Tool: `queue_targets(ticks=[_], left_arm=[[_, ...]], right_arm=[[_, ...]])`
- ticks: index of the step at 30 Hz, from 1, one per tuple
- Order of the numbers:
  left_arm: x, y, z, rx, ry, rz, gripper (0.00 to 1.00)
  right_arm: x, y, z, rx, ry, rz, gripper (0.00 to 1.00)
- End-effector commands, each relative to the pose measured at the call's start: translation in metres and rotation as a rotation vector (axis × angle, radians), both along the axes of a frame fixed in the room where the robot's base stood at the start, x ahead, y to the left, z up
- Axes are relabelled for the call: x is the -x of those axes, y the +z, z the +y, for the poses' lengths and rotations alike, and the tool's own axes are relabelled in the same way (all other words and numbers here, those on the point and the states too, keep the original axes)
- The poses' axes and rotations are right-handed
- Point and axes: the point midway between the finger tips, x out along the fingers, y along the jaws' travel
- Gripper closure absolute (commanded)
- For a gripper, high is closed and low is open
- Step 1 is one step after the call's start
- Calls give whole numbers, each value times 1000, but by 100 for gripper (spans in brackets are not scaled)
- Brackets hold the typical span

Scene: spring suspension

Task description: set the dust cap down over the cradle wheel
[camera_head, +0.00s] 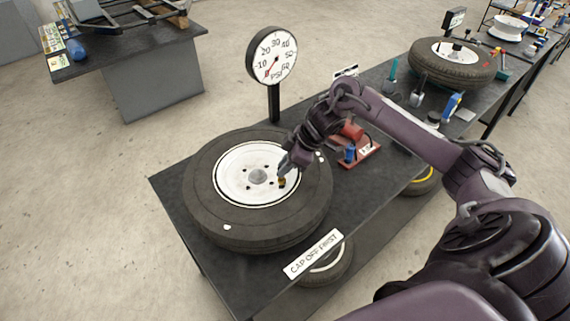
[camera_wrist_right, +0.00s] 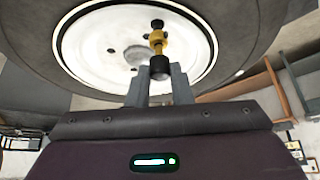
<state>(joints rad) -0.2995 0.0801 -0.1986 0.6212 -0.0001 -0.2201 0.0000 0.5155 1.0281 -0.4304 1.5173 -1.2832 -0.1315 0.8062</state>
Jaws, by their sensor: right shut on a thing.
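The wheel, a black tyre (camera_head: 212,212) around a white rim (camera_head: 235,180), lies flat on the dark bench. The rim also shows in the wrist view (camera_wrist_right: 90,45). My right gripper (camera_head: 284,168) is over the right part of the rim, pointing down. In the wrist view its fingers (camera_wrist_right: 159,82) are shut on a small black cylinder, which looks like the dust cap (camera_wrist_right: 160,68). A brass-yellow stem (camera_wrist_right: 157,40) with a black end lines up with the cap; whether they touch, I cannot tell. My left gripper is out of view.
A round pressure gauge (camera_head: 272,56) stands on a post behind the wheel. A red tool stand (camera_head: 358,150) is to the right, under my right arm. A "CAP OFF FIRST" sign (camera_head: 313,255) is at the bench's front edge. Another tyre (camera_head: 453,70) lies farther back.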

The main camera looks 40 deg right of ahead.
Motion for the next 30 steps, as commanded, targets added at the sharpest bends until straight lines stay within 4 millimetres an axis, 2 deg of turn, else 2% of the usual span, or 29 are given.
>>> queue_targets(ticks=[22,23,28,30], left_arm=[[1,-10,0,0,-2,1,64],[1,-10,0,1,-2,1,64],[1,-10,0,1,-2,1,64],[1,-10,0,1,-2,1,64]], right_arm=[[0,-19,0,0,0,0,100],[0,-19,0,0,0,0,79],[0,-19,0,0,0,0,57],[0,-19,0,0,0,0,55]])
